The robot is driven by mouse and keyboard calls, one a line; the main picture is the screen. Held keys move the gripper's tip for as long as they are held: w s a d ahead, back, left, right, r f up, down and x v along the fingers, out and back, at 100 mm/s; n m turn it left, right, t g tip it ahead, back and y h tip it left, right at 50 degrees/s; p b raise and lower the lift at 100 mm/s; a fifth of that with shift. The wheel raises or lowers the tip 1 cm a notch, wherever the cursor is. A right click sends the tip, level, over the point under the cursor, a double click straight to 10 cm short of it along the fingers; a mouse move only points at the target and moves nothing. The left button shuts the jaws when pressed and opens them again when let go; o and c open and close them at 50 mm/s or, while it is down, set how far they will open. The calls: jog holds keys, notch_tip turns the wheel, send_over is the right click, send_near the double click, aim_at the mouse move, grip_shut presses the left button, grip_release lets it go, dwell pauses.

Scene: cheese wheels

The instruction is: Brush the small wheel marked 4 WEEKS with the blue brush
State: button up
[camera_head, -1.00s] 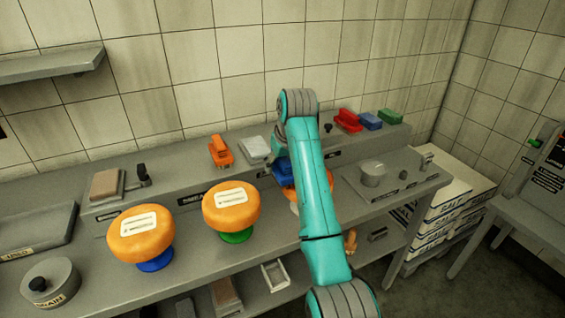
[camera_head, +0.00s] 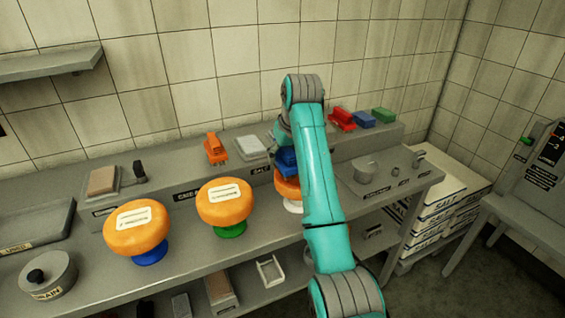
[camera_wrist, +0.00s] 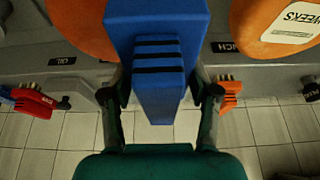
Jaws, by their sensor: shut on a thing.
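The blue brush (camera_wrist: 145,50) is held between the two fingers of my gripper (camera_wrist: 160,92) in the wrist view. In the head view the brush (camera_head: 287,160) is right over or against an orange wheel (camera_head: 284,184) on a white stand, partly hidden by my arm; contact cannot be told. Another orange wheel (camera_head: 224,203) is on a green stand, and a third (camera_head: 137,227) is on a blue stand. A wheel label reading WEEKS (camera_wrist: 298,20) shows in the wrist view, its number cut off. The head view labels are too small to read.
An orange brush (camera_head: 215,148) sits on the back ledge, left of a pale block (camera_head: 253,147). Red (camera_head: 341,120), blue (camera_head: 363,119) and green (camera_head: 383,115) items stand right of my arm.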

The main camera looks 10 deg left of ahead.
jog(key=shift+r, duration=2.5)
